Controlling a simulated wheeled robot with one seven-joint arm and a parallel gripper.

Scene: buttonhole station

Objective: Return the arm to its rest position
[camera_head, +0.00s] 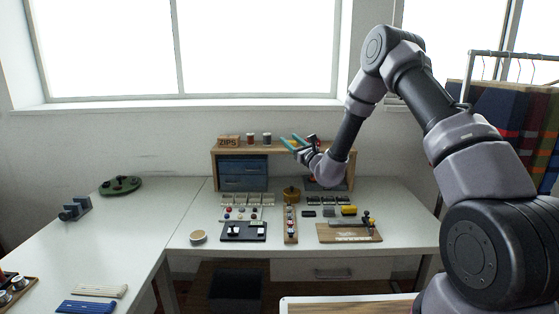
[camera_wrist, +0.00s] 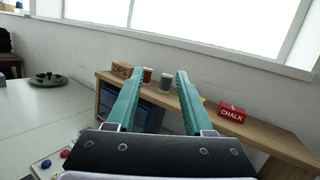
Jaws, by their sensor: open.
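My gripper (camera_head: 292,142) has two teal fingers, apart and empty, held in the air in front of the wooden shelf (camera_head: 223,156) at the back of the table. In the wrist view my gripper (camera_wrist: 154,75) points toward the shelf top and the wall, with nothing between its fingers. My arm comes in from the right and is bent high, with its forearm sloping down to the left over the table. The forearm and wrist hide part of the shelf's right side.
The white table (camera_head: 185,215) holds a dark tray (camera_head: 243,238), a wooden board (camera_head: 350,238) and small parts below my gripper. A ZIPS box (camera_head: 228,141) and spools stand on the shelf; a red CHALK box (camera_wrist: 231,113) shows in the wrist view. A clothes rack (camera_head: 512,54) stands right.

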